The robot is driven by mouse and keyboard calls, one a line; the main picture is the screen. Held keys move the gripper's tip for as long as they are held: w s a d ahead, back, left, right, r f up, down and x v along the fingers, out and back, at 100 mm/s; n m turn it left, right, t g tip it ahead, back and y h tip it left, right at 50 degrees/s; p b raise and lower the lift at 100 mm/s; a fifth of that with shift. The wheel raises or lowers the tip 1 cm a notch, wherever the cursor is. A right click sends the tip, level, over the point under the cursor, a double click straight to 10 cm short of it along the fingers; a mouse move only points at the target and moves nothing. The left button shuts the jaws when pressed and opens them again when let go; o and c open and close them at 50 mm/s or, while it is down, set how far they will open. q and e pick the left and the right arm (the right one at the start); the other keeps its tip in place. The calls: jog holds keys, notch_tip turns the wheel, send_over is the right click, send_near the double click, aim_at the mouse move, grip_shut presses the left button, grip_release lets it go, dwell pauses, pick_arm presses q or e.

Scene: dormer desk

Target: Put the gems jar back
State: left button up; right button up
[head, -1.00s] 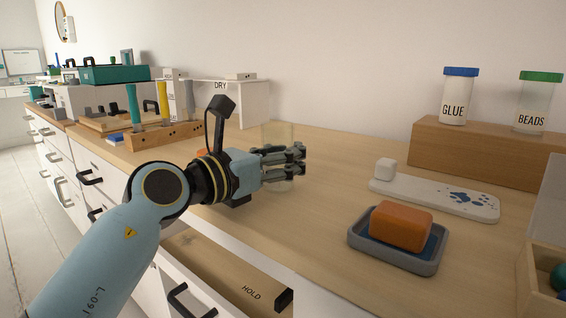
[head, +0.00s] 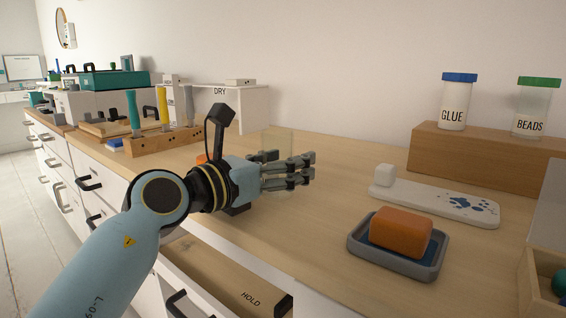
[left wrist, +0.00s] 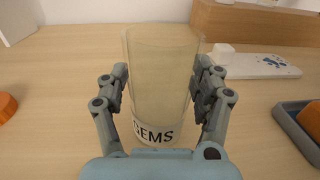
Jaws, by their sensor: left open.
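The gems jar (left wrist: 160,75) is a clear, lidless-looking jar with a white GEMS label. It stands upright on the wooden counter between the fingers of my left gripper (left wrist: 163,88) in the left wrist view. The fingers are open on both sides of it; I cannot tell whether either touches. In the head view the jar (head: 277,146) shows behind my left gripper (head: 298,172), which hides its lower part. A wooden riser (head: 480,158) at the back right bears the glue jar (head: 457,101) and the beads jar (head: 536,107). My right gripper is not in view.
An orange block sits in a grey tray (head: 359,247) at the front right. A white board with a paw print (head: 440,203) lies behind it. An orange disc (left wrist: 7,106) lies left of the jar. A tool rack (head: 165,140) stands at left. An open drawer (head: 220,270) is below.

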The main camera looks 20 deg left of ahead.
pick_arm(q)
jog(key=shift+r, duration=0.15)
jog(key=p+v, duration=0.3)
jog(key=v, duration=0.9)
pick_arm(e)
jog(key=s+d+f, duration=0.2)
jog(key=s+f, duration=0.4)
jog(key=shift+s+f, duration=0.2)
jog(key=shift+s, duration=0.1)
